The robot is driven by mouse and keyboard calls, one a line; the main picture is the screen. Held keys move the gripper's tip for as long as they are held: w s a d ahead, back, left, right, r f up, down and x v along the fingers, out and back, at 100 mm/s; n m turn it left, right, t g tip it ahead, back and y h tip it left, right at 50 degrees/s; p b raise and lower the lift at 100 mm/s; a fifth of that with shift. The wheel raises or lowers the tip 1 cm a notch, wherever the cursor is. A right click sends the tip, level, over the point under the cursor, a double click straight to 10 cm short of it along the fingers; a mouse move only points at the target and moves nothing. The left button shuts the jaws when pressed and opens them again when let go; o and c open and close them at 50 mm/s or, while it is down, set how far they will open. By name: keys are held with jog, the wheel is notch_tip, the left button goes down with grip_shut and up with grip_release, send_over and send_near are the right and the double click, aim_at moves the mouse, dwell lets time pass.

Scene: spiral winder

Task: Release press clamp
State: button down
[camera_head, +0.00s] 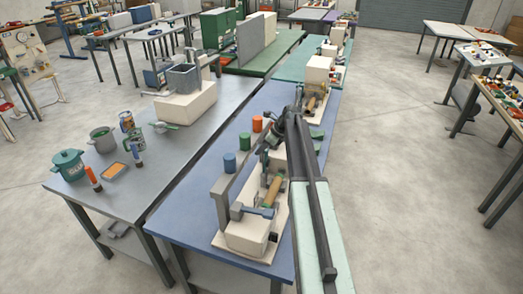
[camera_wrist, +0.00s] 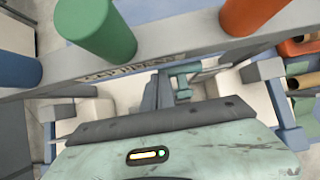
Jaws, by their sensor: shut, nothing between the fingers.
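The winder (camera_head: 246,232) stands on the blue table, with a cream base, a grey side plate (camera_head: 235,183) and a tan roll (camera_head: 272,192). A blue bar (camera_head: 256,211) crosses its near end; I cannot tell for sure which part is the press clamp. My gripper (camera_head: 268,143) is at the winder's far end, above it, partly hidden by my arm. In the wrist view my gripper (camera_wrist: 165,92) is shut and empty, with small green and blue parts (camera_wrist: 183,80) of the winder just beyond its tips. Contact cannot be told.
Blue (camera_head: 230,162), green (camera_head: 244,141) and orange (camera_head: 257,124) cylinders stand along the winder's left side. A second machine (camera_head: 312,98) stands farther back. A grey table (camera_head: 135,190) with cans, a pot and a machine is at left.

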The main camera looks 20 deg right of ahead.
jog(key=p+v, duration=0.8)
jog(key=v, duration=0.1)
jog(key=shift+r, duration=0.5)
jog(key=s+a+f+n+g+h, duration=0.2)
jog(key=s+a+n, duration=1)
jog(key=a+n, duration=0.1)
jog(key=s+a+f+n+g+h, duration=0.1)
jog(key=s+a+f+n+h, duration=0.1)
jog(key=s+a+n, duration=1.1)
notch_tip(320, 180, down, 13)
jog(key=s+a+g+b, duration=0.1)
jog(key=b, duration=1.2)
jog(key=shift+s+f+n+h, duration=0.15)
jog(key=shift+s+n+h, duration=0.15)
jog(key=shift+s+n, duration=0.1)
